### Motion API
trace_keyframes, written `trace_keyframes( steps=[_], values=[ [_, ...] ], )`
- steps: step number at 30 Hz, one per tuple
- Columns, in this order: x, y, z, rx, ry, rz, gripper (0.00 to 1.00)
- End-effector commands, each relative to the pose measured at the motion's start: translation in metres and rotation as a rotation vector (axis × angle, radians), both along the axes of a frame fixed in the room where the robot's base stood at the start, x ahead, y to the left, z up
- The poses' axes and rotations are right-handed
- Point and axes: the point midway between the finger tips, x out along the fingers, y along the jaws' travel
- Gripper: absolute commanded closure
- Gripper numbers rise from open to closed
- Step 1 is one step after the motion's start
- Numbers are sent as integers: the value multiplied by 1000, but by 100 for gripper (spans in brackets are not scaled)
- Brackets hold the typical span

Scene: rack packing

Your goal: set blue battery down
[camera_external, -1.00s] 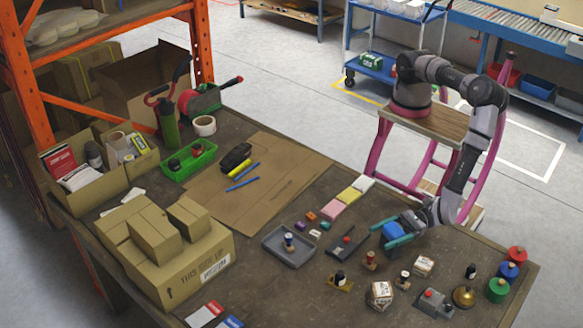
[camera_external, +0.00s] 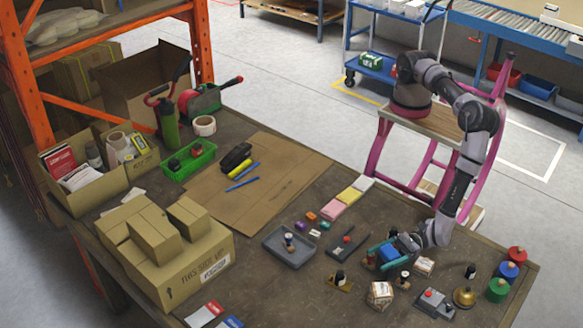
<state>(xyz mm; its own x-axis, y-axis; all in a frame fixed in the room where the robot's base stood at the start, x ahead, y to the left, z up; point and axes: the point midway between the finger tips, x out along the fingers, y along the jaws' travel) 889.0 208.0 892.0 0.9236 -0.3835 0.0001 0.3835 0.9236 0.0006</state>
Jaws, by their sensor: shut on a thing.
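My gripper (camera_external: 383,253) is low over the right part of the workbench, its teal fingers pointing left. It is shut on the blue battery (camera_external: 389,254), a small blue block between the fingers. The fingers hide part of the battery. I cannot tell whether its underside touches the bench. A small dark-topped bottle (camera_external: 404,277) stands just in front of the gripper, and a white box (camera_external: 424,266) lies to its right.
A grey tray (camera_external: 275,259) with a small bottle lies to the left. A dark tool on a grey plate (camera_external: 349,242) is near the gripper. A patterned white box (camera_external: 380,293), a brass bell-shaped piece (camera_external: 464,296) and coloured weights (camera_external: 498,289) stand in front and right.

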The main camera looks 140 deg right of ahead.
Motion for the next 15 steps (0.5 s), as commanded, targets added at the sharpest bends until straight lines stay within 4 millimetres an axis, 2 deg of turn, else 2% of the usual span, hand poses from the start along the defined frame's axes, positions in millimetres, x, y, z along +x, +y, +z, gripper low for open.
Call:
trace_keyframes(
  steps=[14, 15],
  values=[
    [0, 0, -11, 1, -1, 0, 100],
    [0, 0, -12, 0, 0, 0, 14]
  ],
)
